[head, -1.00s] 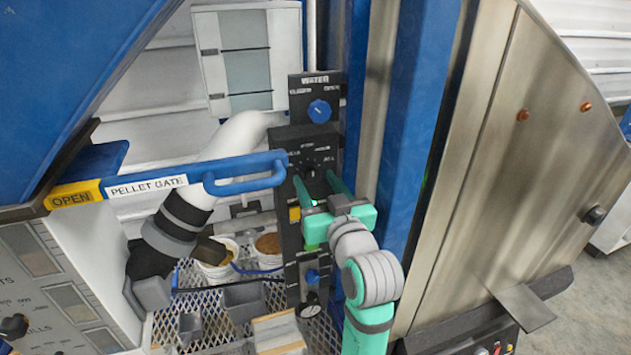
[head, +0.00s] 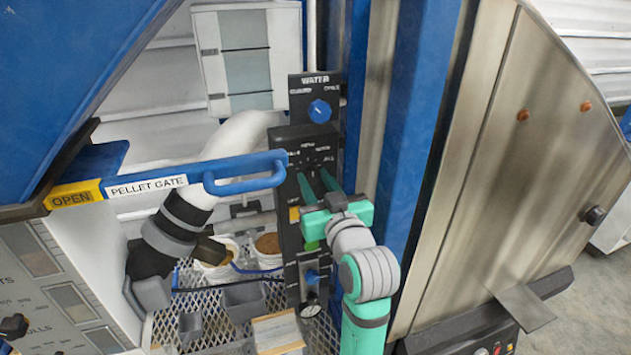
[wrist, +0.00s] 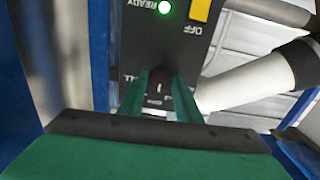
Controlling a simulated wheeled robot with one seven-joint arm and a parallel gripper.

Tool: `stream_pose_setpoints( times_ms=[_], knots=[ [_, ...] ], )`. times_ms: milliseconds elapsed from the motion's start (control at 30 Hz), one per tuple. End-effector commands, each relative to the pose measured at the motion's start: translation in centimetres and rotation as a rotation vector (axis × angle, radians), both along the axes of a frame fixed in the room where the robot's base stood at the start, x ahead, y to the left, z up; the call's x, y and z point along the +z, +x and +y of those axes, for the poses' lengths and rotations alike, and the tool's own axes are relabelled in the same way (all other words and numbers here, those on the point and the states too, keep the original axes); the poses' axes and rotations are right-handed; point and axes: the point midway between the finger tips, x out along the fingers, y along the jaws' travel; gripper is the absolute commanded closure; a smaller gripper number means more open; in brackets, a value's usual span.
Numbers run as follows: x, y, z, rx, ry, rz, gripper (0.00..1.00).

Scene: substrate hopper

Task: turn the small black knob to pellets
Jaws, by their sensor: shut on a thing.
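The small black knob (wrist: 158,92) sits on the black control panel (head: 292,222) below the water panel. In the wrist view it lies between my green fingers, with a short white mark showing on it. My gripper (head: 315,173) is shut on it from the front, seen also in the wrist view (wrist: 160,82). The word "ALL" shows beside the fingers, upside down; the fingers cover other labels. In the head view the knob is mostly hidden, and I cannot tell which label its mark points to.
A blue knob (head: 319,111) on the water panel is above. The blue pellet gate handle (head: 245,185) reaches close on the left. A blue post (head: 412,130) stands to the right. A lit green lamp (wrist: 164,7) and yellow part (wrist: 201,10) are on the panel.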

Motion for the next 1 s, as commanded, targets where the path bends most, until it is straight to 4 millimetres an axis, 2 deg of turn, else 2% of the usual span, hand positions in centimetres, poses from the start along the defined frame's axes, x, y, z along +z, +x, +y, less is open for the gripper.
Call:
stream_pose_setpoints(
  times_ms=[267,1000],
  knots=[
    [-0.01,-0.01,-0.09,-0.001,-0.175,-0.056,0.92],
    [0.02,-0.02,-0.17,-0.002,-0.841,-0.272,0.92]
  ],
)
